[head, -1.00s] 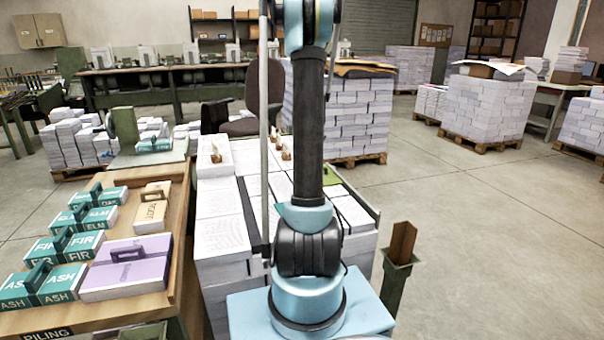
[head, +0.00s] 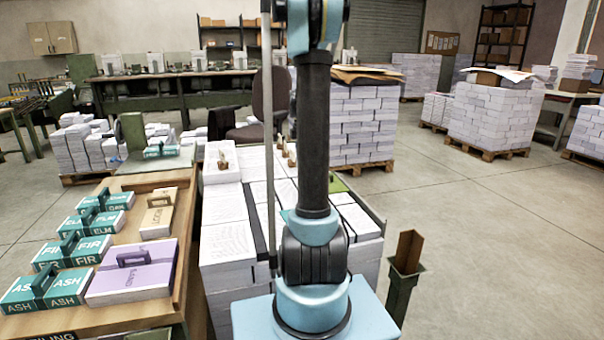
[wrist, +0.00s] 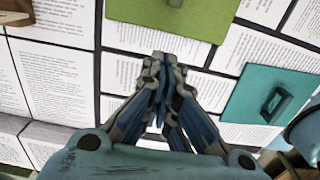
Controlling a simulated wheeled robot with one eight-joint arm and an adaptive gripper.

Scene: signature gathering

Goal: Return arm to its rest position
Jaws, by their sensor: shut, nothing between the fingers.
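My gripper (wrist: 160,85) shows in the wrist view, shut and empty, its fingertips together above stacks of printed sheets (wrist: 55,75). A green board (wrist: 180,15) lies on the sheets just beyond the fingertips. A teal block with a dark handle (wrist: 262,97) lies to the right of the fingers. In the head view my arm rises upright through the middle of the picture, and my gripper is out of that frame.
A wooden table (head: 125,245) at left holds teal bundles (head: 60,285) and a lilac bundle (head: 135,272). Paper stacks (head: 228,238) stand beside it, close to my arm. Floor (head: 480,240) further right is clear.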

